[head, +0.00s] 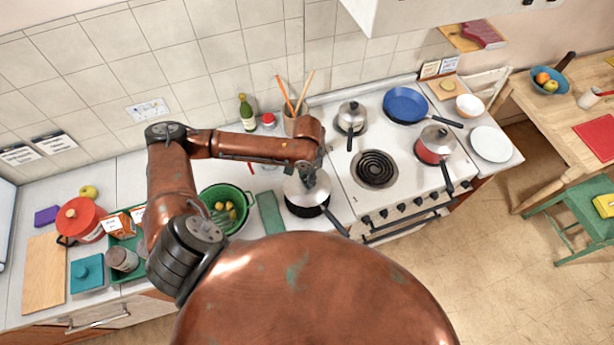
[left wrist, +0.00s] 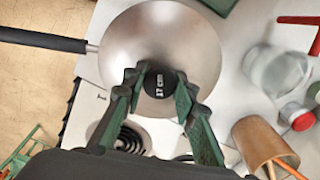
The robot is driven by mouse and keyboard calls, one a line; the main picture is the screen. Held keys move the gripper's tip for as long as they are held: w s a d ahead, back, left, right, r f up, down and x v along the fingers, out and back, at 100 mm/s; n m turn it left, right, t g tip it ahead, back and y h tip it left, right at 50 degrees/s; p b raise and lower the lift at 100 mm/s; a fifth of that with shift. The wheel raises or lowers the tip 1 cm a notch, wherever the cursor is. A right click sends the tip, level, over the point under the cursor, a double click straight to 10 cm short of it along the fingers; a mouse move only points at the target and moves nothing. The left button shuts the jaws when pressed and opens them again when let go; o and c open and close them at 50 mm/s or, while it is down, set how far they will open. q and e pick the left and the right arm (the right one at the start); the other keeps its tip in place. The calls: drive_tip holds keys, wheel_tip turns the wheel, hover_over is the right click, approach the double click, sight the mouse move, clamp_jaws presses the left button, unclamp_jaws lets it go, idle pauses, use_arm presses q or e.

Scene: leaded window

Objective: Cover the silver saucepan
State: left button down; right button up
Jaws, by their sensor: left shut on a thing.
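My left gripper (head: 309,181) is shut on the black knob (left wrist: 160,82) of a round silver lid (head: 302,187). In the left wrist view the knob is marked "17 cm" and sits between my green fingers (left wrist: 157,88). The lid (left wrist: 205,50) is directly over a pan whose black handle (head: 336,226) points to the lower right; the handle also shows in the left wrist view (left wrist: 42,39). A dark band (head: 305,210) shows below the lid's front edge. I cannot tell whether the lid touches the pan. My right gripper is not in view.
On the stove stand a lidded silver pot (head: 352,117), a blue frying pan (head: 405,104), a lidded red saucepan (head: 434,150) and a bare coil burner (head: 375,168). A green colander (head: 226,207) stands left of the pan. A utensil pot (head: 292,124) and bottle (head: 247,113) stand behind.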

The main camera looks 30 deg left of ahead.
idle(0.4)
use_arm(q)
drive_tip(key=c, duration=1.5)
unclamp_jaws()
drive_tip(key=shift+o, duration=0.2)
drive_tip(key=o, duration=0.5)
drive_tip(key=shift+o, duration=0.2)
drive_tip(key=shift+r+p, duration=2.4)
drive_tip(key=shift+p, duration=0.4)
drive_tip(key=shift+r, duration=1.1)
